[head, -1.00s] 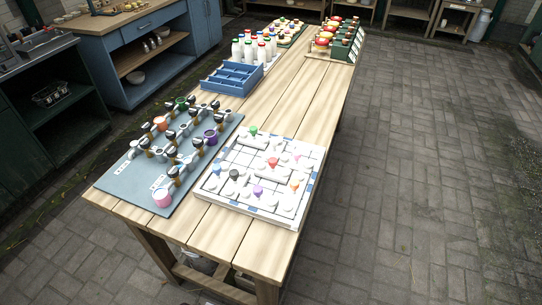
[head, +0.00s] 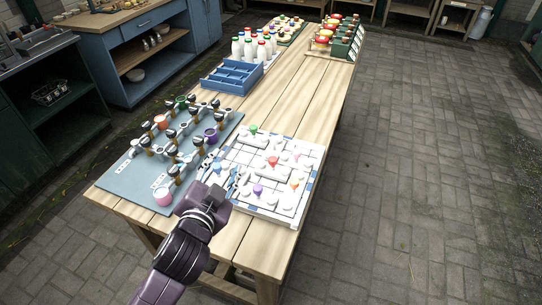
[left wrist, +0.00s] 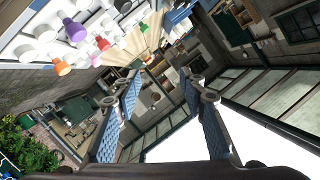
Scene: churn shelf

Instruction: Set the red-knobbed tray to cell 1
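The red-knobbed tray (head: 273,161) is a white piece with a red knob near the middle of the white board (head: 291,222). Its red knob (left wrist: 103,43) also shows at the upper left of the left wrist view. My left gripper (head: 222,171) is over the board's left part, to the left of the red knob and apart from it. Its two fingers stand apart in the left wrist view (left wrist: 164,88), with nothing between them. The gripper hides part of the board's left side. I cannot read any cell number. My right gripper is not in view.
Green (head: 253,129), purple (head: 257,189) and orange (head: 294,184) knobs stand around the red one. A blue-grey board (head: 124,187) with taps and cups lies left. A blue crate (head: 232,88) and bottles (head: 249,50) stand behind.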

